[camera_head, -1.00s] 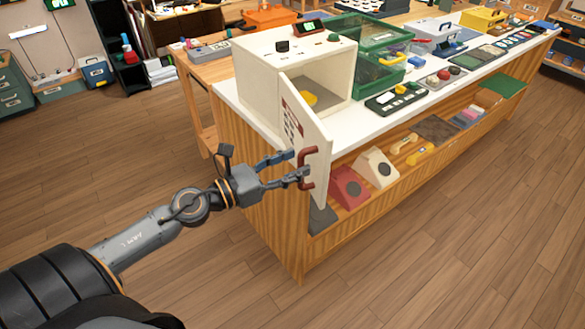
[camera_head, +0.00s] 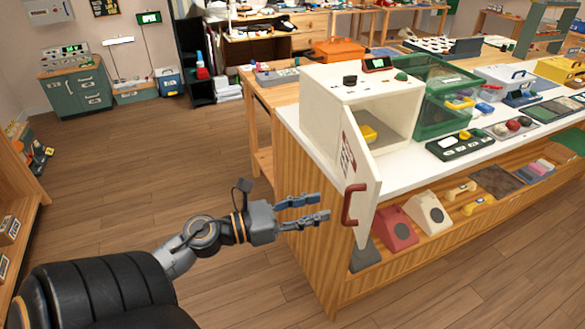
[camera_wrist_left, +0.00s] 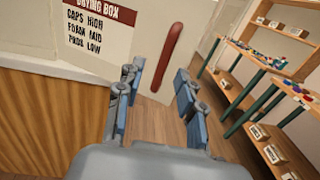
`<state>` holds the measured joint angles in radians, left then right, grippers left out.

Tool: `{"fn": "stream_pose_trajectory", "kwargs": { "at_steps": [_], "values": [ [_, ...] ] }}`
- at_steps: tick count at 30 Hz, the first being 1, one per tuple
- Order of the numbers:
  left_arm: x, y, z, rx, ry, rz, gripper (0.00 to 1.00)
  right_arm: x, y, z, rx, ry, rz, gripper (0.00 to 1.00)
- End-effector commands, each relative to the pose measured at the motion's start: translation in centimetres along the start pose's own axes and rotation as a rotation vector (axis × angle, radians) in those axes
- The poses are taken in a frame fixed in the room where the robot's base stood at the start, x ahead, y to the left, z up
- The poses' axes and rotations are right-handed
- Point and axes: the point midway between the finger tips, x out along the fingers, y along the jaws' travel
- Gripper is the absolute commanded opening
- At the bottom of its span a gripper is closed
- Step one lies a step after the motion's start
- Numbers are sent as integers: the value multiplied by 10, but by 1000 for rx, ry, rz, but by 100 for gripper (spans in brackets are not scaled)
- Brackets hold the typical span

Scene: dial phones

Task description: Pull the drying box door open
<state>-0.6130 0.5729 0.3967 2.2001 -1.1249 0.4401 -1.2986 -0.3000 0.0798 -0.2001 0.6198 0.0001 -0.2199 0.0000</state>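The white drying box (camera_head: 340,103) stands at the left end of the white counter. Its door (camera_head: 360,185) is swung wide open toward the front, and a yellow thing (camera_head: 369,134) shows inside. The door has a dark red handle (camera_head: 349,205) near its free edge. My left gripper (camera_head: 329,208) is open and empty, to the left of the handle and apart from it. In the left wrist view the red handle (camera_wrist_left: 167,58) and the printed door label (camera_wrist_left: 85,30) lie beyond the open fingers (camera_wrist_left: 158,88). My right gripper is not in view.
The wooden counter (camera_head: 305,225) is below the box, with a red phone (camera_head: 397,232) and a white phone (camera_head: 430,212) on its lower shelf. A green bin (camera_head: 440,100) stands beside the box. The floor (camera_head: 130,170) to the left is clear.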

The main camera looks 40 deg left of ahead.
Motion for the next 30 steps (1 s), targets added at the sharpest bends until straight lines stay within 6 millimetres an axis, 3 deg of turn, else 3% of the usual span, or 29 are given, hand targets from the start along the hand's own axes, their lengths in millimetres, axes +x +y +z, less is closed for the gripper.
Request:
{"fn": "stream_pose_trajectory", "kwargs": {
  "at_steps": [3, 9, 30],
  "values": [
    [-22, 0, 0, -3, 0, 5, 37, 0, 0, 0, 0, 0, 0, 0],
    [-42, 0, 1, -1, -1, 1, 37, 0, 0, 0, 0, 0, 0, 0],
    [-46, 3, -3, -25, -2, 10, 37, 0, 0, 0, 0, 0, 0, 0]
  ]
}}
